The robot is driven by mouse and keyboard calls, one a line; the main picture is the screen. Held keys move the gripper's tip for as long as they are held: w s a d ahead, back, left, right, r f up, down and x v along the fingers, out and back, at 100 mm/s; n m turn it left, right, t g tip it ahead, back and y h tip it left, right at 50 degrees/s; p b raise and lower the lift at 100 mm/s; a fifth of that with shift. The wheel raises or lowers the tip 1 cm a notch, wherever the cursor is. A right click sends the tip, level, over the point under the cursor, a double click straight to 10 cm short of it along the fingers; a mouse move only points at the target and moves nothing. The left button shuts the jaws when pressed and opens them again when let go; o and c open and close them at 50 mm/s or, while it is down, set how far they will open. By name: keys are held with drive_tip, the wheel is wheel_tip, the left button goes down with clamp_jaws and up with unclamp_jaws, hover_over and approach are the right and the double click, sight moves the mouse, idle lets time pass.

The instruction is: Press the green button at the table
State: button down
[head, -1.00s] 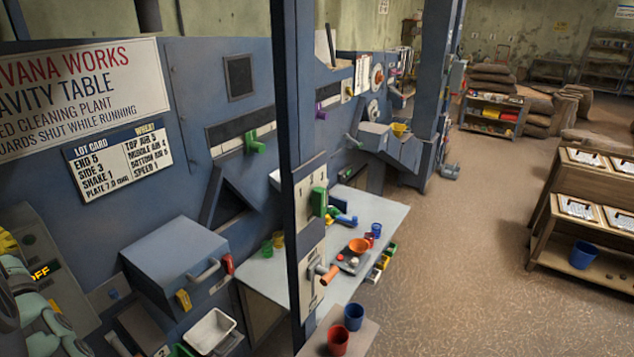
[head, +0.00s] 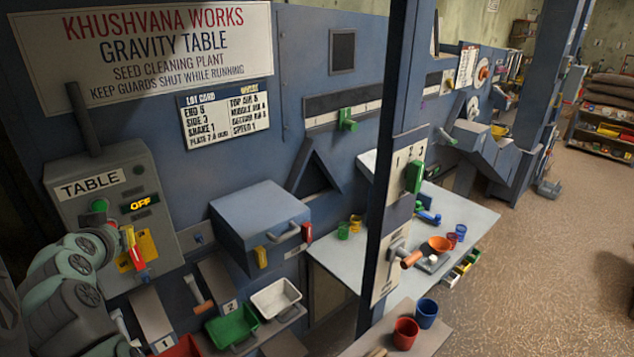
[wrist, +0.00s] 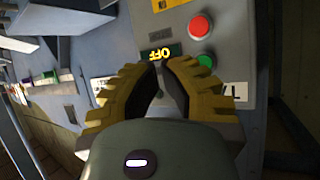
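The grey control box (head: 75,200) labelled TABLE stands at the left in the head view. Its display (head: 139,205) reads OFF. The green button (head: 98,205) sits left of the display; it also shows in the wrist view (wrist: 206,61), just below the red button (wrist: 200,27). In the wrist view my gripper (wrist: 165,64) has yellow fingers with their tips close together, nothing seen between them. The tips are left of the green button and just below the OFF display in that picture. Contact with the box cannot be told. In the head view my arm hides part of the box.
A blue hopper box (head: 260,220), a green bin (head: 233,327) and a white bin (head: 276,298) lie to the right. A blue post (head: 385,180) stands before the pale table (head: 335,262).

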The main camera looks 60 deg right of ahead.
sight(100, 207)
drive_tip(key=shift+s+d+f, duration=0.1)
drive_tip(key=shift+s+f, duration=0.1)
idle(0.3)
drive_tip(key=w, duration=0.3)
drive_tip(key=w+d, duration=0.1)
drive_tip(key=w, duration=0.1)
drive_tip(key=w+d+b, duration=0.1)
drive_tip(key=w, duration=0.2)
drive_tip(key=shift+w+d, duration=0.1)
drive_tip(key=shift+w, duration=0.2)
drive_tip(key=shift+d, duration=0.1)
idle(0.5)
drive_tip(key=shift+w+f+b, duration=0.15)
drive_tip(key=shift+w+b, duration=0.15)
drive_tip(key=shift+b, duration=0.35)
idle(0.5)
drive_tip(key=shift+w, duration=0.1)
